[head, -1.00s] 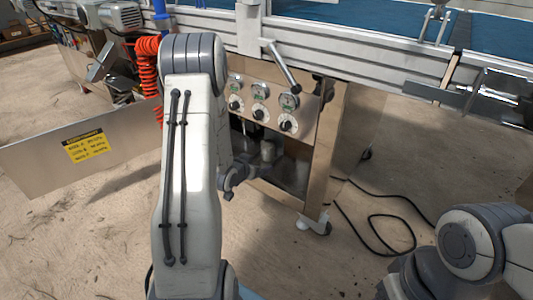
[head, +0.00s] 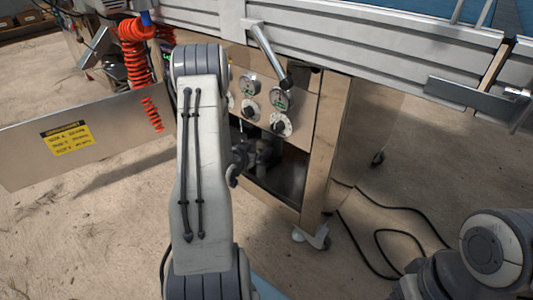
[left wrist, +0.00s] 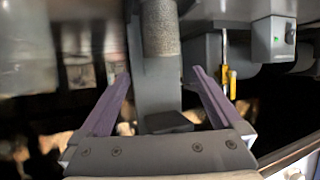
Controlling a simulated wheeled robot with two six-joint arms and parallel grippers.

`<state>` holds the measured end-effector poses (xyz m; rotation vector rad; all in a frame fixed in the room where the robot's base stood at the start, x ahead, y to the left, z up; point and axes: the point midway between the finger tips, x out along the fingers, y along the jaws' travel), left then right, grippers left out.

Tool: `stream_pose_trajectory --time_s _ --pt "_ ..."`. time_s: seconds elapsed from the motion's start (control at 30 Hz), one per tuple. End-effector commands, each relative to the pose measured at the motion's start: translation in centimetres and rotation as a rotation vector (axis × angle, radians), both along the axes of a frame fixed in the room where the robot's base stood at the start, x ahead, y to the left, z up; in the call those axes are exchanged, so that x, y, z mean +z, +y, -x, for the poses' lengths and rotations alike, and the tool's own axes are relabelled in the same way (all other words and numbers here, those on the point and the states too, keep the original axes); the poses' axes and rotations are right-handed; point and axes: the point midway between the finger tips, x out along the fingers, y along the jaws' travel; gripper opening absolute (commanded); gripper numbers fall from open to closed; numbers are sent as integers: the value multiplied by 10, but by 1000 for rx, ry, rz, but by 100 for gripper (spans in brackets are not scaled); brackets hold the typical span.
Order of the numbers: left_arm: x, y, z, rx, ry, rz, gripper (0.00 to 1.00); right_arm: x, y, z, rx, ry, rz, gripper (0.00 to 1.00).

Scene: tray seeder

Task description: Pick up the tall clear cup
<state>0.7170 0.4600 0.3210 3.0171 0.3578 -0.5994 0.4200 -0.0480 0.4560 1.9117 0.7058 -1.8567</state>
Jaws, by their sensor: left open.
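I cannot make out the tall clear cup with certainty. In the left wrist view, a pale, blurred, see-through shape (left wrist: 25,50) fills the upper left and may be a clear vessel. My left gripper (left wrist: 160,78) is open, with its two purple fingers apart. A grey upright post with a rough cylinder (left wrist: 160,28) shows beyond and between the fingers, and nothing is visibly gripped. In the head view, my left gripper is at the open cabinet (head: 287,172) under the dials, mostly hidden by my left arm. My right gripper is out of frame.
The machine's steel panel with dials (head: 280,100) and a lever (head: 268,55) stands above the cabinet. A yellow-handled tool (left wrist: 229,75) hangs by a grey box. Black cables (head: 385,240) lie on the floor. A metal sheet with a yellow label (head: 68,138) stands left.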

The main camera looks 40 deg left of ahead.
Motion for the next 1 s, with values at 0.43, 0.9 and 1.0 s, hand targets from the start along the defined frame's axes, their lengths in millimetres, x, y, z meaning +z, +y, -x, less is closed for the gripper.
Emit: stream_pose_trajectory --time_s 0.43,0.9,1.0 --pt "-17 11 -40 1 -4 -2 100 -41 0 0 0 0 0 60" --pt "-20 14 -61 0 1 1 100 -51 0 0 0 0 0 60" --pt "-20 14 -61 -1 1 2 62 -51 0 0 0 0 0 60"
